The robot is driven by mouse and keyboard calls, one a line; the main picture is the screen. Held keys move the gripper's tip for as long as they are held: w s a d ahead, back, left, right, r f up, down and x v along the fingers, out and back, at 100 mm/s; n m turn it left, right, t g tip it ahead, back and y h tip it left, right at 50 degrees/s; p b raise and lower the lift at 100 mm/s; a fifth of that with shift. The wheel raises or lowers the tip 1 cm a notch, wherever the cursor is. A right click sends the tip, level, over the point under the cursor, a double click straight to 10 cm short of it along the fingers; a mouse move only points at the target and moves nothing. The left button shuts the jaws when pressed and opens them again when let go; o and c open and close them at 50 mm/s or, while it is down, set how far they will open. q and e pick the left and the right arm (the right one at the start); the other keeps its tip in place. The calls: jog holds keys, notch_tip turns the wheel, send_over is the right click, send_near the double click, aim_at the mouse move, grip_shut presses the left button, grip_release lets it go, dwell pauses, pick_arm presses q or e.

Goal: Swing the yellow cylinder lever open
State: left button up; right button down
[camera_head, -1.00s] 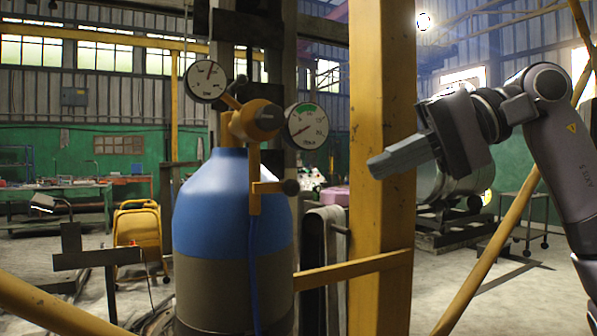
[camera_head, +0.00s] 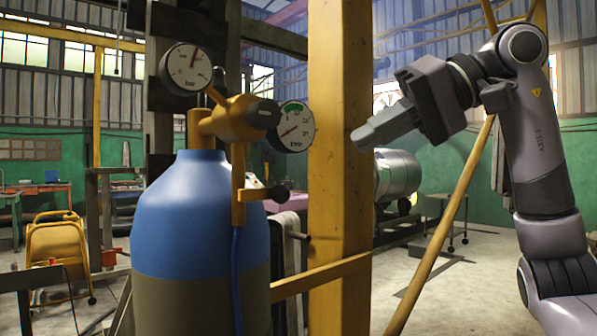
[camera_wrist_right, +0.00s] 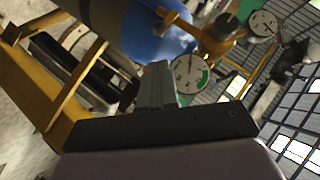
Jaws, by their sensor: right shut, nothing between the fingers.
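The blue cylinder (camera_head: 195,222) stands upright at left centre, with a yellow valve body (camera_head: 228,120) on top. The cylinder (camera_wrist_right: 150,38) and valve (camera_wrist_right: 210,40) also show, tilted, in the wrist view. My right gripper (camera_head: 362,139) is shut and empty, in front of the yellow post and right of the gauges, apart from the lever. It also shows in the wrist view (camera_wrist_right: 157,70). My left gripper is not in view.
Two round gauges, left (camera_head: 187,69) and right (camera_head: 293,127), flank the valve. A thick yellow post (camera_head: 340,220) stands right of the cylinder, with a yellow rail (camera_head: 320,277) running low from it. Open floor lies at right.

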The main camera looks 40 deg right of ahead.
jog(key=b, duration=0.1)
send_near(266, 195)
jog(key=w+f, duration=0.1)
jog(key=w, duration=0.2)
jog(key=shift+w+a+f, duration=0.35)
jog(key=shift+a+f, duration=0.1)
jog(key=shift+w, duration=0.1)
